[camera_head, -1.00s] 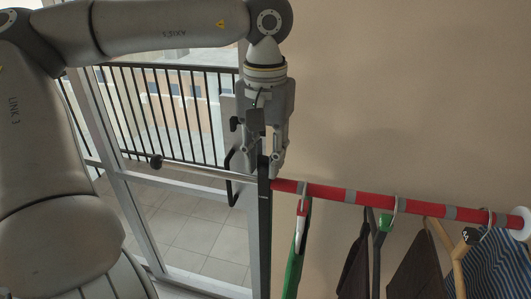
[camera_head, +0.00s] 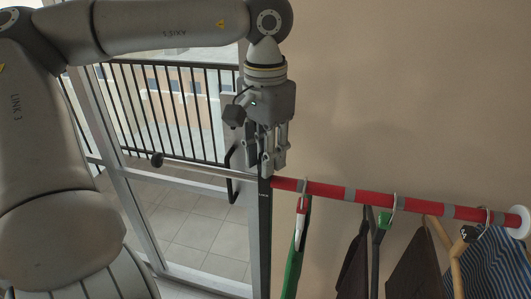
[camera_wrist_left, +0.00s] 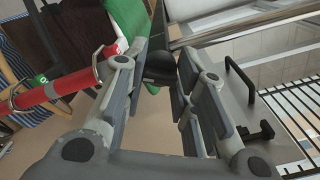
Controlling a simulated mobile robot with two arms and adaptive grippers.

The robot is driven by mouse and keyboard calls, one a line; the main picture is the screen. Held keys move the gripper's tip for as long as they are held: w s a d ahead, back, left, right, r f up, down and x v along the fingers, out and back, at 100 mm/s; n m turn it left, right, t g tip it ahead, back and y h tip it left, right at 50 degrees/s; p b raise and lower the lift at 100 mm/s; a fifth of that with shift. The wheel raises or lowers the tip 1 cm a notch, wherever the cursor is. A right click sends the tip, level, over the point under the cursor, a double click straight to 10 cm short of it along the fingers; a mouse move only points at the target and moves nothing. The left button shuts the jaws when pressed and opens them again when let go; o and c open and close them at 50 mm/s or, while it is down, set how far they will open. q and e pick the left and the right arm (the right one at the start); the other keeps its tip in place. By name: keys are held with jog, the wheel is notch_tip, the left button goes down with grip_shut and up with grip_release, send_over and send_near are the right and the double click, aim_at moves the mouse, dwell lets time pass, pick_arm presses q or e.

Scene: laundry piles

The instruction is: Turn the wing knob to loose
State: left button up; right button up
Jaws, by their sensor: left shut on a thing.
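The wing knob (camera_wrist_left: 158,66) is a black piece seen between my fingers in the left wrist view. In the head view the fingers hide it at the top of a black upright post (camera_head: 264,225). My left gripper (camera_head: 267,168) points straight down over the post, with its fingers closed around the knob. In the left wrist view the fingers (camera_wrist_left: 160,80) stand on both sides of the knob. Whether the knob is tight or loose cannot be seen. My right gripper is not in view.
A red rail with grey bands (camera_head: 330,192) runs right from the post, carrying hangers and a striped garment (camera_head: 495,262). A glass door with a dark handle (camera_head: 232,185) stands behind.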

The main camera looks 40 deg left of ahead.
pick_arm(q)
jog(key=shift+w+r, duration=0.1)
jog(key=shift+r, duration=0.05)
jog(key=o, duration=1.1)
jog(key=shift+c, duration=0.2)
notch_tip(320, 180, up, 12)
